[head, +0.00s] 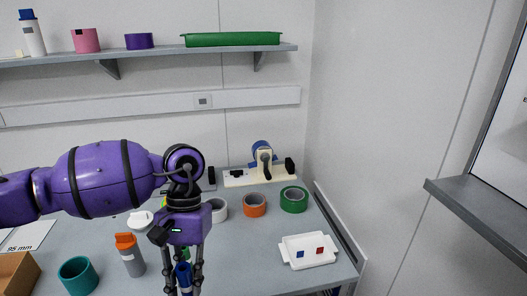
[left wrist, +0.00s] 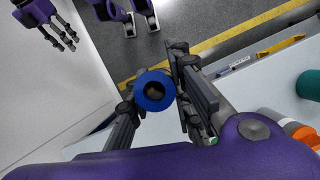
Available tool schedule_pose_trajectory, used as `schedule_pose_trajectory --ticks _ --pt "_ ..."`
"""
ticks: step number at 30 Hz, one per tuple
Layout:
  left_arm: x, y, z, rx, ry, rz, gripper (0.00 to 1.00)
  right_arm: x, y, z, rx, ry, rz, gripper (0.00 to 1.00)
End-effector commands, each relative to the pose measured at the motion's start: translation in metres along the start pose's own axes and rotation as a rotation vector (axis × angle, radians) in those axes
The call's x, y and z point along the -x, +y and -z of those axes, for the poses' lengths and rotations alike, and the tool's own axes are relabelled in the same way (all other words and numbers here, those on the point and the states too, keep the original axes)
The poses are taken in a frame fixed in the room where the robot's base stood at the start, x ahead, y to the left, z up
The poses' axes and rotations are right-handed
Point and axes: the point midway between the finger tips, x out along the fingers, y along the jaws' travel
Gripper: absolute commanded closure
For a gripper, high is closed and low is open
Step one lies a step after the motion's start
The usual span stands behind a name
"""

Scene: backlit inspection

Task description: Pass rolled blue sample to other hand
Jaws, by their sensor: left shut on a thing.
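The rolled blue sample (head: 184,276) stands roughly upright between the fingers of my left gripper (head: 183,284), low in the head view at the table's front. In the left wrist view the roll (left wrist: 143,97) is seen end-on as a blue ring with a dark hollow. My left gripper (left wrist: 160,98) is shut on it, with fingers on both sides. My right gripper (left wrist: 62,38) is at the top left of the left wrist view, apart from the roll. Its fingers look spread and empty. The head view does not show it.
An orange-capped bottle (head: 132,260) and a teal cup (head: 78,276) stand left of my left gripper. A white tray (head: 326,262) with two small squares lies to the right. Tape rolls, orange (head: 254,213) and green (head: 303,208), sit farther back. The table between gripper and tray looks clear.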

Motion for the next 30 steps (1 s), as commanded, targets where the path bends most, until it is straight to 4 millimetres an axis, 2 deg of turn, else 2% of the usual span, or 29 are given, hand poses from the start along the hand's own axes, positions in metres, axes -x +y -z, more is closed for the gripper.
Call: schedule_pose_trajectory --ticks 5,7,11,14,18,21,26,30 --pt "-0.006 -0.001 -0.001 0.003 -0.001 -0.001 0.98 0.001 0.001 -0.005 -0.001 -0.008 -0.001 0.6" --pt "-0.017 -0.004 -0.002 0.008 -0.005 -0.002 0.98 0.002 0.001 -0.01 -0.001 -0.016 -0.002 0.6" --pt "-0.054 -0.005 -0.004 0.026 -0.016 -0.013 0.98 0.001 0.002 -0.03 0.001 -0.048 -0.003 0.6" --pt "-0.08 -0.005 0.002 0.083 -0.018 -0.037 0.98 -0.001 0.003 -0.047 0.002 -0.074 -0.004 0.6" --pt "-0.1 -0.008 0.02 0.35 -0.018 -0.145 0.98 -0.004 0.006 -0.063 0.005 -0.095 -0.01 0.6" --pt "-0.104 -0.012 0.035 0.599 -0.016 -0.245 0.98 -0.009 0.008 -0.061 0.008 -0.088 -0.013 0.6" --pt "-0.099 -0.021 0.059 1.011 -0.01 -0.414 0.98 -0.016 0.011 -0.049 0.006 -0.057 -0.022 0.6" --pt "-0.084 -0.029 0.077 1.341 -0.005 -0.553 0.98 -0.019 0.01 -0.049 -0.001 -0.052 -0.025 0.6"
